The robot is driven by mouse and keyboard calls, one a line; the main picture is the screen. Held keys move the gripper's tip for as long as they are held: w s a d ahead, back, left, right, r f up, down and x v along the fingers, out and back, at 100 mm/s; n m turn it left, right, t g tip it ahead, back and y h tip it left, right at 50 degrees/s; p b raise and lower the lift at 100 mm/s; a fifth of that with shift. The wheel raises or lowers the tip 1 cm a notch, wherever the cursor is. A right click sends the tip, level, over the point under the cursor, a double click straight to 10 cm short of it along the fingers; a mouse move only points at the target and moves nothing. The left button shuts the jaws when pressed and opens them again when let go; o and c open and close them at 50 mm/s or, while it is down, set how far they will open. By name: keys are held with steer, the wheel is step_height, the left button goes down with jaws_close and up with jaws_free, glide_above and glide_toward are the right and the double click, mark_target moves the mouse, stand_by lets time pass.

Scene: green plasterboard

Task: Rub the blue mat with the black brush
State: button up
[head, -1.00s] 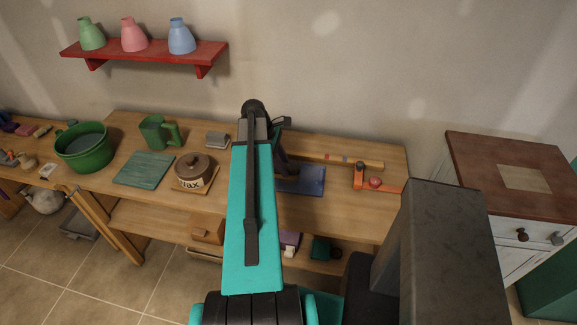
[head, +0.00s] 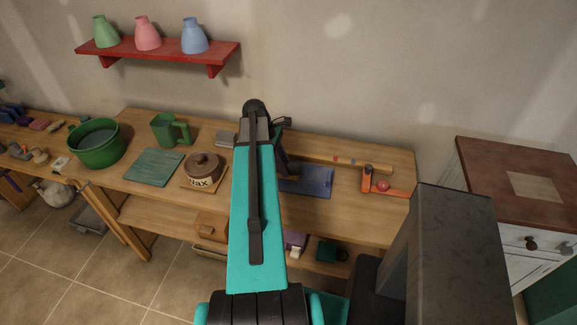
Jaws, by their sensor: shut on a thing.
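The blue mat (head: 315,181) lies flat on the wooden bench, just right of my arm, with its left part hidden. My gripper (head: 286,171) shows only in part as a dark shape behind my teal arm link, at the mat's left side. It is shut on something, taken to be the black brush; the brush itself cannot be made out. Whether it touches the mat cannot be told.
An orange piece with a red ball (head: 383,186) and a wooden bar (head: 345,161) lie to the right.

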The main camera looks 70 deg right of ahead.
mark_target(300, 164)
steer(key=shift+w, duration=1.25)
steer(key=shift+d+r+p, duration=0.1)
steer(key=shift+d+p, duration=0.35)
steer(key=shift+d, duration=0.25)
steer(key=shift+s, duration=0.2)
steer(key=shift+s, duration=1.9)
steer(key=shift+s+d+p, duration=0.2)
steer(key=shift+s+p, duration=0.3)
steer(key=shift+s, duration=1.5)
steer(key=shift+s, duration=0.15)
